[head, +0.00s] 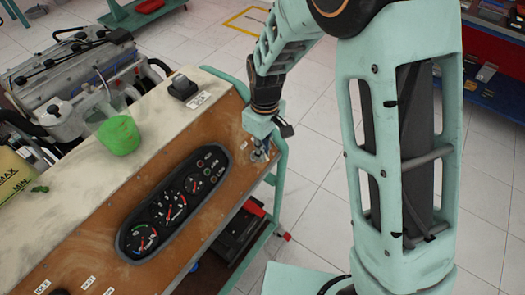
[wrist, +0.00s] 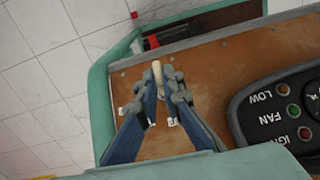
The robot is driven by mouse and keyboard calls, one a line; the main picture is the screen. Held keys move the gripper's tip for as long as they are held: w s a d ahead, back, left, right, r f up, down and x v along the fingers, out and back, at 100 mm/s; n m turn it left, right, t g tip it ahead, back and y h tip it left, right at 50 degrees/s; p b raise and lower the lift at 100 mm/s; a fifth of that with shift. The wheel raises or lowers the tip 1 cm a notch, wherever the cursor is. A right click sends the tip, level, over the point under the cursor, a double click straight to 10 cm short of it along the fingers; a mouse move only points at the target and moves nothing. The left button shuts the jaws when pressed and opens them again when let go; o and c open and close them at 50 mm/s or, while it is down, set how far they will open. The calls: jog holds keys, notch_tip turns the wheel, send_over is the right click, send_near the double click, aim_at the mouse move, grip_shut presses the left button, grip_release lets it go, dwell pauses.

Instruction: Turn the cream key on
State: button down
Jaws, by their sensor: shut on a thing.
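The cream key (wrist: 157,76) shows between my fingertips in the wrist view, at the brown panel (wrist: 214,62). My gripper (wrist: 159,92) is shut on it, and the fingers cover part of the key and its switch. Small white label pieces (wrist: 131,108) show beside the fingers on the panel. In the head view my gripper (head: 260,150) reaches down to the right end of the brown panel (head: 205,135). The key is too small and too covered there to make out, and its turn angle cannot be told.
A black gauge cluster (head: 172,205) lies left of my gripper; its lamps (wrist: 293,110) show in the wrist view. A green cup (head: 119,135) and a black switch (head: 182,87) are on the cream top. A teal rail (head: 280,185) runs along the right edge.

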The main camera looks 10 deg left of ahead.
jog(key=shift+w+d+m+g+y, duration=0.15)
jog(key=shift+m+g+y, duration=0.15)
jog(key=shift+m+g, duration=0.3)
jog(key=shift+w+m+g+y, duration=0.15)
jog(key=shift+m+g+y, duration=0.15)
jog(key=shift+m+g, duration=0.25)
jog(key=shift+w+d+f+m+g+y+b, duration=0.1)
jog(key=shift+m+g+y+b, duration=0.15)
jog(key=shift+m+g+y, duration=0.35)
jog(key=shift+w+m+g+y+b, duration=0.1)
jog(key=shift+m+g+y+b, duration=0.25)
jog(key=shift+m, duration=0.3)
jog(key=shift+s, duration=0.1)
jog(key=c, duration=2.1)
grip_release()
jog(key=v, duration=1.2)
jog(key=shift+d, duration=0.15)
